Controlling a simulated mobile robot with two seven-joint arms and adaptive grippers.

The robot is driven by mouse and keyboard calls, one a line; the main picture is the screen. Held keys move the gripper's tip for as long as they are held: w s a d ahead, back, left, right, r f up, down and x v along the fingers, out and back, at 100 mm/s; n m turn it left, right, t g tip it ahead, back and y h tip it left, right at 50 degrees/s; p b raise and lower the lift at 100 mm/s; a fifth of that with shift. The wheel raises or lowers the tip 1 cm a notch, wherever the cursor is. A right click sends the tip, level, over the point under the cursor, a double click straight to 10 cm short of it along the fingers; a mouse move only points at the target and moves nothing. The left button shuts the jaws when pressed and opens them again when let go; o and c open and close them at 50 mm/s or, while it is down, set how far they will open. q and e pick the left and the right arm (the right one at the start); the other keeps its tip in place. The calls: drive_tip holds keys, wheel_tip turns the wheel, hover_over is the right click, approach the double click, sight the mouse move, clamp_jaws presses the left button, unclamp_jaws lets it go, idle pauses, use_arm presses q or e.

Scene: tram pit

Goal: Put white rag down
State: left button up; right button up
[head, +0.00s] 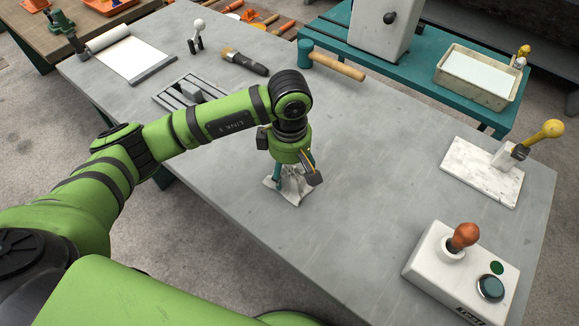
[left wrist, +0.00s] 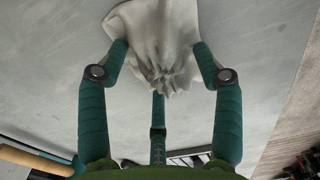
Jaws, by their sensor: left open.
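A crumpled white rag (head: 291,186) lies on the grey table (head: 370,180), directly below my left gripper (head: 290,178). The rag also shows in the left wrist view (left wrist: 158,40), bunched up between the fingers. My left gripper (left wrist: 160,70) has its teal fingers spread to either side of the bunched cloth, open. One fingertip seems close to the cloth's edge; I cannot tell whether it touches. Part of the rag is hidden by the gripper in the head view. My right gripper is not in view.
A teal-headed mallet (head: 335,65), a brush (head: 245,61) and a slotted grey block (head: 190,91) lie on the far side. A white box with an orange knob (head: 462,268) and a marble base with a yellow-knobbed lever (head: 484,172) stand at right. The table between is clear.

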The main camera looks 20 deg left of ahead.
sight(290, 167)
use_arm(q)
drive_tip(key=shift+r, duration=0.15)
drive_tip(key=shift+r, duration=0.15)
wheel_tip(290, 167, up, 12)
drive_tip(key=b, duration=0.3)
